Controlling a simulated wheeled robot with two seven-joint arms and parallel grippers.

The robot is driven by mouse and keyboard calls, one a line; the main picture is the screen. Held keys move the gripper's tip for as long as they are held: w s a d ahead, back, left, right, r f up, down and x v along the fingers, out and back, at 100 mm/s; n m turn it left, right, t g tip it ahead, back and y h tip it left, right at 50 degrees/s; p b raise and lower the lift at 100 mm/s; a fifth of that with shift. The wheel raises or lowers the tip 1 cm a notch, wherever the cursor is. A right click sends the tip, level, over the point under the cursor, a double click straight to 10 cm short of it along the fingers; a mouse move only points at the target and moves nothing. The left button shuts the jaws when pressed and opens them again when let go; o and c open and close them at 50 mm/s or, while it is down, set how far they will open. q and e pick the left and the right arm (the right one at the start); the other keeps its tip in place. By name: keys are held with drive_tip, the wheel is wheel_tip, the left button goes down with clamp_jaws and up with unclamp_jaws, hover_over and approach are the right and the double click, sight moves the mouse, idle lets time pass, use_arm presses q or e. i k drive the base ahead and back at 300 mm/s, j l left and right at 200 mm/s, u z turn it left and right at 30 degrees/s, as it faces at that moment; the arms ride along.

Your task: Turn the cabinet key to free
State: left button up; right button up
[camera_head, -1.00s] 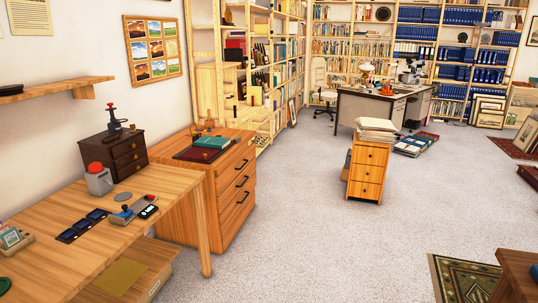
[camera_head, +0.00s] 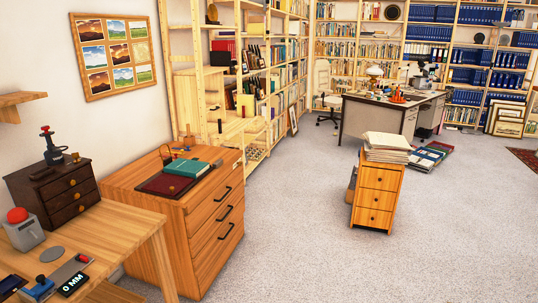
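A wooden cabinet (camera_head: 180,237) stands left of centre, beyond the end of the wooden table. Its drawer front faces right and carries several black bar handles, and its drawers look shut. I cannot make out a key or a lock on it at this size. On its top lie a dark red mat (camera_head: 163,184), a teal book (camera_head: 186,169) and a few small items. A second, smaller wooden drawer unit (camera_head: 377,190) with round knobs stands at centre right, with a stack of papers on top. Neither of my grippers is in view.
The wooden table (camera_head: 113,232) at lower left holds a small dark drawer chest (camera_head: 61,192), a grey device with a red button (camera_head: 23,230) and stamps. Carpet (camera_head: 290,230) between the cabinet and the small drawer unit is clear. A desk (camera_head: 375,117) and shelves stand behind.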

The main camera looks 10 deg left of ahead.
sight(76, 155)
drive_tip(key=i+u, duration=0.4)
drive_tip(key=i+l+u, duration=0.1)
drive_tip(key=i+u, duration=0.35)
drive_tip(key=i+l+u, duration=0.25)
drive_tip(key=u, duration=0.15)
drive_tip(key=i+l+u, duration=0.2)
drive_tip(key=i+u, duration=0.25)
drive_tip(key=i+l+u, duration=0.2)
drive_tip(key=u, duration=0.25)
drive_tip(key=i+l+u, duration=0.2)
drive_tip(key=l+u, duration=0.25)
drive_tip(key=i+l+u, duration=0.1)
drive_tip(key=l, duration=0.2)
drive_tip(key=i+l+u, duration=0.1)
drive_tip(key=l, duration=0.15)
